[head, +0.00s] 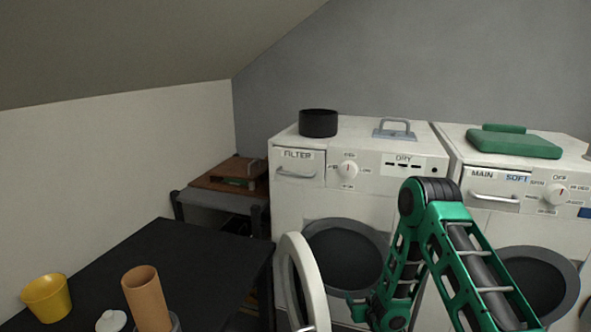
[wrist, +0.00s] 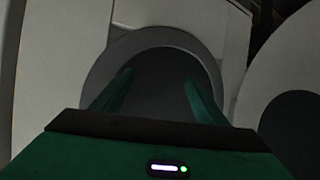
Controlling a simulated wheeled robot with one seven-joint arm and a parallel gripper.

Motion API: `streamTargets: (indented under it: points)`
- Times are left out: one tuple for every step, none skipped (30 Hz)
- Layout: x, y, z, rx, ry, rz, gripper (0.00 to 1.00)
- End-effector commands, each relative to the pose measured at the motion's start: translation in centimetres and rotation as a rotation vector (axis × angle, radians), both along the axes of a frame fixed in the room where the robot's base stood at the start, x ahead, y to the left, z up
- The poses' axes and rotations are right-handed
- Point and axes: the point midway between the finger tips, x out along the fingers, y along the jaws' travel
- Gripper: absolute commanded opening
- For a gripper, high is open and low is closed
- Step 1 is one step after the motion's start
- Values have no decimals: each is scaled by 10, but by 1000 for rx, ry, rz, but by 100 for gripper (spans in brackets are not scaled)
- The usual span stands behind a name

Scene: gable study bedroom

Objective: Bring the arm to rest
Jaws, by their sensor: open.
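My arm (head: 445,240) is green and black and reaches down in front of two white front-loading machines at the right of the head view. My gripper (wrist: 160,95) shows in the wrist view with its two green fingers apart and nothing between them. In the wrist view the fingers point toward a dark round opening (wrist: 162,72) with a grey rim. In the head view the gripper is low, partly cut by the bottom edge, in front of the left machine.
The left machine (head: 385,175) has its round door (head: 301,283) swung open beside my gripper. The right machine (head: 480,190) stands close by. A black table (head: 180,262) at lower left holds a yellow cup (head: 47,298) and a brown cylinder (head: 147,300). A black pot (head: 318,123) sits above.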

Motion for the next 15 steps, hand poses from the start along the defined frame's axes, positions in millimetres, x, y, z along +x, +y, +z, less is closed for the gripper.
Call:
streamTargets:
  points:
    - [1,-9,7,-8,9,-10,67]
    - [2,-13,10,-11,15,-14,67]
    - [2,-17,14,-15,25,-20,67]
    - [2,-20,17,-18,33,-23,67]
    - [3,-23,20,-22,40,-27,67]
    - [3,-28,25,-27,50,-32,67]
    - [3,-31,28,-31,59,-37,67]
    - [4,-35,32,-34,66,-41,67]
    - [4,-40,37,-39,79,-47,67]
    - [4,-43,42,-43,90,-53,67]
    - [3,-48,47,-48,100,-59,67]
    - [3,-54,54,-54,116,-67,67]
    - [2,-59,60,-58,128,-75,67]
    - [1,-65,67,-63,142,-83,67]
    - [-1,-74,76,-70,164,-96,67]
